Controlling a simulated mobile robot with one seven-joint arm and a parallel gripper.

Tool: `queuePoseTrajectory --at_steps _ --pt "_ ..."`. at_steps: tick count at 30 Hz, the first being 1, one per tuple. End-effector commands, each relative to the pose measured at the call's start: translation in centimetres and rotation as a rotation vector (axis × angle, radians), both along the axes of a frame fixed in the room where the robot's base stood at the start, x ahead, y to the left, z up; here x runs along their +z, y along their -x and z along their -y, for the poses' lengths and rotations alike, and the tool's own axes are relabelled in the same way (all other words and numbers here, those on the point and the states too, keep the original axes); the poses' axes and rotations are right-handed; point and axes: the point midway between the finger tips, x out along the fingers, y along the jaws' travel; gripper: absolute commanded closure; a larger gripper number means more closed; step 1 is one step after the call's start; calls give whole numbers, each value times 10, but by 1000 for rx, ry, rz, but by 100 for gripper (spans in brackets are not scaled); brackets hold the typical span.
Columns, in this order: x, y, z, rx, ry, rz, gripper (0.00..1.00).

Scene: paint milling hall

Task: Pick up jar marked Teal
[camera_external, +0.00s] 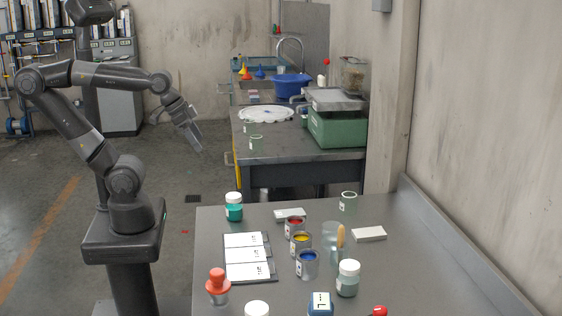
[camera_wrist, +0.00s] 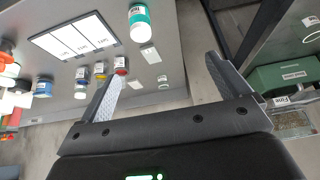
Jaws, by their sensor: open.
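A jar with a white lid and teal contents (camera_external: 234,207) stands upright at the far left corner of the near table. In the wrist view this jar (camera_wrist: 140,20) shows near the top, beyond the fingertips; its label is too small to read. My gripper (camera_external: 196,143) is in the air behind and to the left of that jar, well above floor level. In the wrist view my gripper (camera_wrist: 163,66) has its two fingers wide apart with nothing between them. Another white-lidded jar with grey-green contents (camera_external: 348,279) stands at the table's front right.
White cards on a dark board (camera_external: 248,270) lie near the teal jar. Red (camera_external: 294,227), yellow (camera_external: 300,243) and blue (camera_external: 307,264) paint cans stand mid-table. An orange-topped item (camera_external: 217,284) stands front left. A far bench holds a green scale (camera_external: 337,128).

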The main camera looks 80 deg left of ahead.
Motion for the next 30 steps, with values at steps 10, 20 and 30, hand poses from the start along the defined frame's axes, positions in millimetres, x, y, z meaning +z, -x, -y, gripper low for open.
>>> queuePoseTrajectory --at_steps 10,20,30 --pt "0 0 0 0 0 0 21" --pt "-13 -25 8 31 26 -107 21" --pt "-57 -79 29 123 54 -341 21"
